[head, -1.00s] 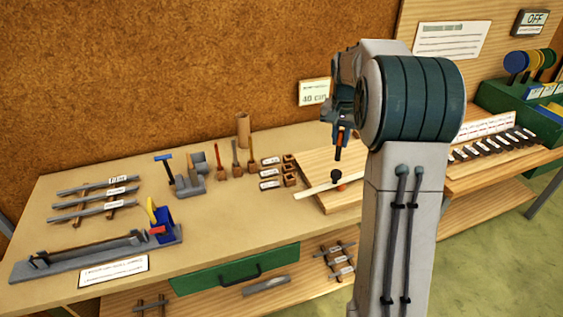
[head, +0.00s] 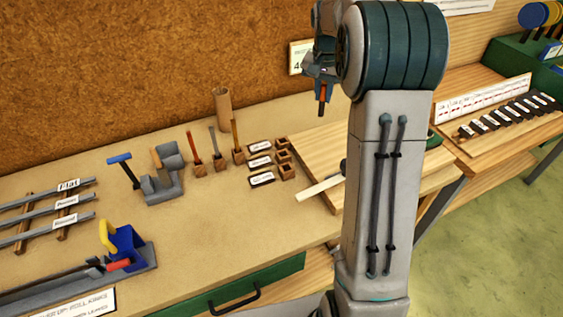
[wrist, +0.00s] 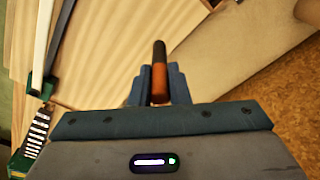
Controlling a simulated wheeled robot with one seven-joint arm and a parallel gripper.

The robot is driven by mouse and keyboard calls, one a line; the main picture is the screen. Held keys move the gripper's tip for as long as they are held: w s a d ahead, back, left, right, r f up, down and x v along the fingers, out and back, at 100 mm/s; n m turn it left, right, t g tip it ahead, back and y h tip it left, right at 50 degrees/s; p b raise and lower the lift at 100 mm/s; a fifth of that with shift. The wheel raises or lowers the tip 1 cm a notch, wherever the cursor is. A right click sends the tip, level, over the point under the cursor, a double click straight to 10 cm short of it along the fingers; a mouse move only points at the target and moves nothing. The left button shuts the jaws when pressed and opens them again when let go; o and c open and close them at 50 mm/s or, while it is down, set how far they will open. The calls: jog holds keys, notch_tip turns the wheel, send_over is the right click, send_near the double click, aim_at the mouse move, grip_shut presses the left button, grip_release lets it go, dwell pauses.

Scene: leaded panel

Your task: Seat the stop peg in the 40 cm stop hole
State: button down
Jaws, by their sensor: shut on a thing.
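My gripper (head: 320,78) is shut on a slim round peg (head: 322,96), orange with a dark far end. It holds the peg above the bench, end pointing down, in front of the cork wall. In the wrist view the peg (wrist: 160,75) stands out between the blue fingers (wrist: 160,94). A white sign (head: 298,58) is partly hidden behind my gripper. Beneath and beyond the peg in the wrist view is the pale wooden board (wrist: 110,45). I cannot make out the 40 cm stop hole in either view.
The wooden board (head: 318,150) lies on the bench (head: 230,215), partly hidden by my arm. Upright tools in small blocks (head: 217,165), a cardboard tube (head: 222,104) and a grey holder (head: 162,185) stand left of it. A labelled rack of dark pieces (head: 508,113) is at right.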

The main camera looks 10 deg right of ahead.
jog(key=shift+w+a+f+b, duration=0.1)
jog(key=shift+w+f+b, duration=0.15)
jog(key=shift+f, duration=0.3)
jog(key=shift+w+f+b, duration=0.15)
jog(key=shift+f+b, duration=0.2)
jog(key=shift+f, duration=0.2)
jog(key=shift+s+a+f+p, duration=0.3)
jog(key=shift+s+a+f, duration=0.25)
jog(key=shift+a+f, duration=1.3)
jog(key=shift+s+a+f+p, duration=0.25)
jog(key=shift+s+a+f, duration=0.25)
jog(key=shift+a+f, duration=1.35)
jog(key=shift+s+a+f+p, duration=0.3)
jog(key=shift+s+a+f, duration=0.25)
jog(key=shift+a+f, duration=1.3)
jog(key=c, duration=1.4)
grip_release()
jog(key=shift+o, duration=0.2)
